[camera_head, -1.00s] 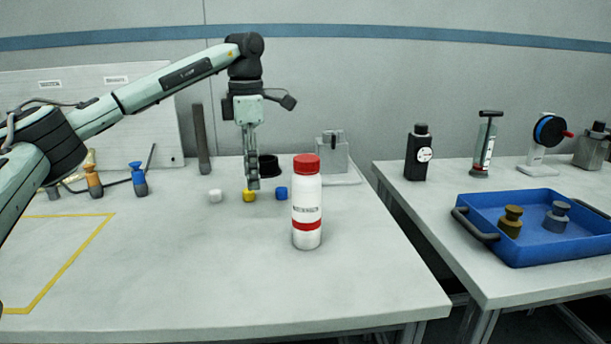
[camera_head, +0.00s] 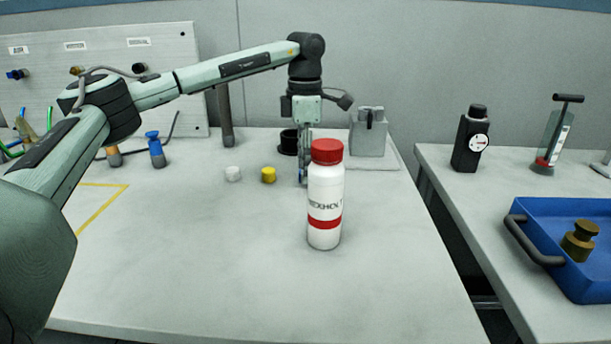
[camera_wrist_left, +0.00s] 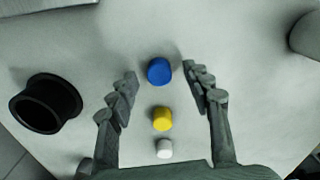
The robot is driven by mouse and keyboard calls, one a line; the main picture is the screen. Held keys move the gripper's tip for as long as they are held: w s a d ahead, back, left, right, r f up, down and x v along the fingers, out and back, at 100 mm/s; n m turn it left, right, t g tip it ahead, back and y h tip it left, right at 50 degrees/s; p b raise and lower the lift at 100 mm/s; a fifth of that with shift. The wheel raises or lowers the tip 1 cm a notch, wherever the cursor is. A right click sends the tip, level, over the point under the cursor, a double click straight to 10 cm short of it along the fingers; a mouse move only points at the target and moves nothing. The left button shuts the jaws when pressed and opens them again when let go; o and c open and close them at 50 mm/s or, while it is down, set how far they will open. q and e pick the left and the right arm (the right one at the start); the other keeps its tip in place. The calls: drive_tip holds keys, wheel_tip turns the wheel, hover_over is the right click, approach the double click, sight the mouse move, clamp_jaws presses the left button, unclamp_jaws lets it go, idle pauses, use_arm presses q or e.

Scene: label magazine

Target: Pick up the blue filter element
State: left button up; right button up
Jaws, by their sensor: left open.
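The blue filter element (camera_wrist_left: 159,71) is a small blue cylinder on the table in the left wrist view. My left gripper (camera_wrist_left: 160,76) is open, with one finger on each side of the blue filter element and a gap on both sides. In the head view the left gripper (camera_head: 304,178) points down behind the white bottle (camera_head: 324,200), which has a red cap. There, the bottle and fingers mostly hide the blue element. A yellow element (camera_head: 268,175) and a white element (camera_head: 233,174) stand to its left. My right gripper is not in view.
A black ring-shaped holder (camera_head: 289,143) and a grey block (camera_head: 369,135) stand behind. The bottle stands close in front of the gripper. A blue tray (camera_head: 515,215) sits on the right table, beyond a gap. The front of the main table is clear.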

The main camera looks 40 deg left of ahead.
use_arm(q)
drive_tip(key=shift+f, duration=0.3)
drive_tip(key=shift+c, duration=0.6)
drive_tip(key=c, duration=0.8)
